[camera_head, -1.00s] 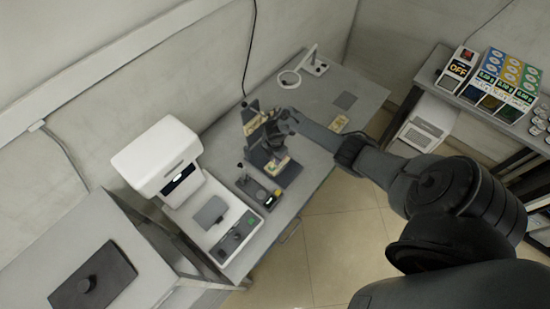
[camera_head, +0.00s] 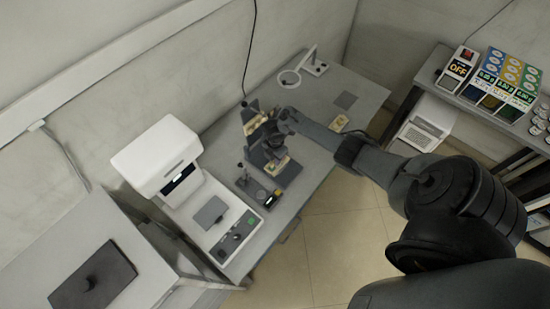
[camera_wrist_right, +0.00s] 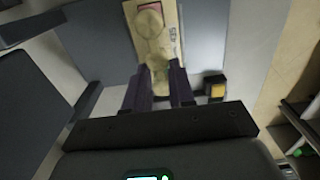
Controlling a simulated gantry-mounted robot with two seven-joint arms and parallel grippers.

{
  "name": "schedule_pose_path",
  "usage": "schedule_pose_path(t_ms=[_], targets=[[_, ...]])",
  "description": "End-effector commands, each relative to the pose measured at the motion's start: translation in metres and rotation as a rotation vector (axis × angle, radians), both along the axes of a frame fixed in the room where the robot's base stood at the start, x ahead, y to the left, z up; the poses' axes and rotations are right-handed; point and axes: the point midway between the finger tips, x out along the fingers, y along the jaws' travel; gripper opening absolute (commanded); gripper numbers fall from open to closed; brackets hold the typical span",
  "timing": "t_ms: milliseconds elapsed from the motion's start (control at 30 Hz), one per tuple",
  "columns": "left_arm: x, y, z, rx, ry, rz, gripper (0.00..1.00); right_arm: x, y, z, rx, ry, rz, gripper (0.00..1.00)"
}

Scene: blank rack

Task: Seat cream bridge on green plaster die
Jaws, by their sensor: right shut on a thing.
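My right gripper (camera_head: 274,138) reaches in from the right over the dark stand on the bench. In the right wrist view its two dark fingers (camera_wrist_right: 161,76) are close together, shut on a small pale piece between them, taken as the cream bridge; its shape is mostly hidden. In the head view a cream piece (camera_head: 279,164) sits low on the stand. I cannot make out the green die. My left gripper is not in view.
A dark upright stand (camera_head: 289,172) is close around the right gripper, with a cream block (camera_head: 250,121) at its back.

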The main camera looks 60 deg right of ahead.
Motion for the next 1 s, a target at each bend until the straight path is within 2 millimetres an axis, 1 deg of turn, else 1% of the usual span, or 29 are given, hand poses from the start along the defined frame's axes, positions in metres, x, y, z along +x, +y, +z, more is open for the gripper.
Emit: schedule_pose_path(t_ms=[933, 967, 1000], targets=[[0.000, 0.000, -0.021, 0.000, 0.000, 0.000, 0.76, 0.000, 0.000, -0.023, 0.000, -0.001, 0.000, 0.00], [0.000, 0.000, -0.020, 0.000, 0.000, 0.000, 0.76, 0.000, 0.000, -0.022, 0.000, -0.001, 0.000, 0.29], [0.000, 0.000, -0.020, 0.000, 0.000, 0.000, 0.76, 0.000, 0.000, -0.022, 0.000, -0.001, 0.000, 0.35]])
